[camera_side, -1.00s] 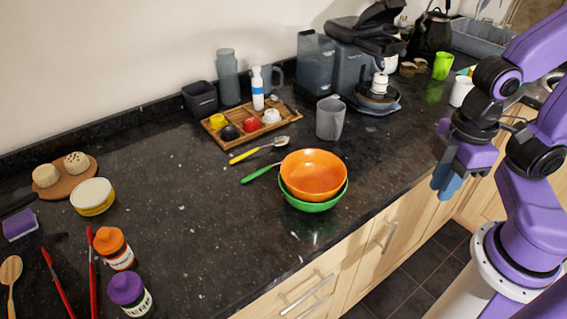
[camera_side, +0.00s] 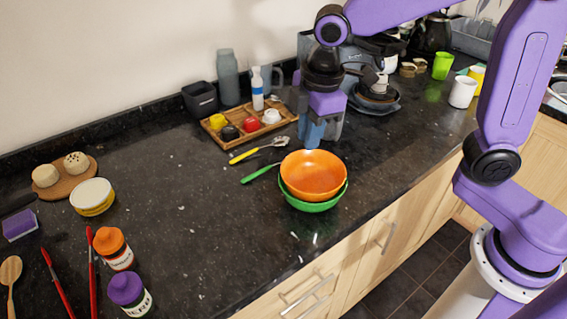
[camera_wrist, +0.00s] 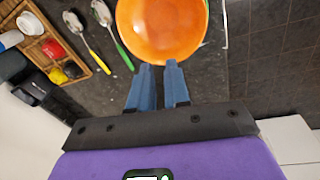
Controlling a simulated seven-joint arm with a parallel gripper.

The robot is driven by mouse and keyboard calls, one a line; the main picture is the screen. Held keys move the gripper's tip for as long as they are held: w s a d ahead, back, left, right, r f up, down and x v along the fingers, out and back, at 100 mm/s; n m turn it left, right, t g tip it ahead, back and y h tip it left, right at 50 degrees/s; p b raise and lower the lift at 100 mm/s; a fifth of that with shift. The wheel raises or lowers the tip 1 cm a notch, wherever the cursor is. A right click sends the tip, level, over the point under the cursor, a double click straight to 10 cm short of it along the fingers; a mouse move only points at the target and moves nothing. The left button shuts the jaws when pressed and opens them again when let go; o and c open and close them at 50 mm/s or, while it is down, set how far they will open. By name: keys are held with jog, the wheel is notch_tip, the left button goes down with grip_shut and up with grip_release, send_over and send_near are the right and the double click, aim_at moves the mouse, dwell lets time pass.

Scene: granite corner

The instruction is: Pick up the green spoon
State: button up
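The green spoon lies on the dark worktop; its green handle (camera_side: 260,173) shows left of the bowls in the side view, its head partly hidden by the bowls or unclear there. In the wrist view the whole green-handled spoon (camera_wrist: 115,38) shows at upper left, its metal head toward the top edge. My gripper (camera_side: 318,143) is above the worktop, behind the orange bowl and right of the spoon.
An orange bowl (camera_side: 313,173) sits in a green bowl (camera_side: 312,205), close beside the green handle. A yellow-handled spoon (camera_side: 258,151) lies just beyond the green one. A wooden tray (camera_side: 285,135) with small items stands behind.

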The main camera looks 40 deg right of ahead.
jog(key=n, duration=0.2)
send_over(261, 171)
jog(key=s, duration=0.4)
jog(key=shift+t+h, duration=0.3)
jog(key=w+f, duration=0.1)
jog(key=f, duration=0.4)
jog(key=w+f, duration=0.1)
jog(key=f, duration=0.5)
jog(key=w+f, duration=0.1)
jog(key=f, duration=0.4)
jog(key=shift+w+f, duration=0.25)
jog(key=shift+w, duration=0.15)
grip_shut()
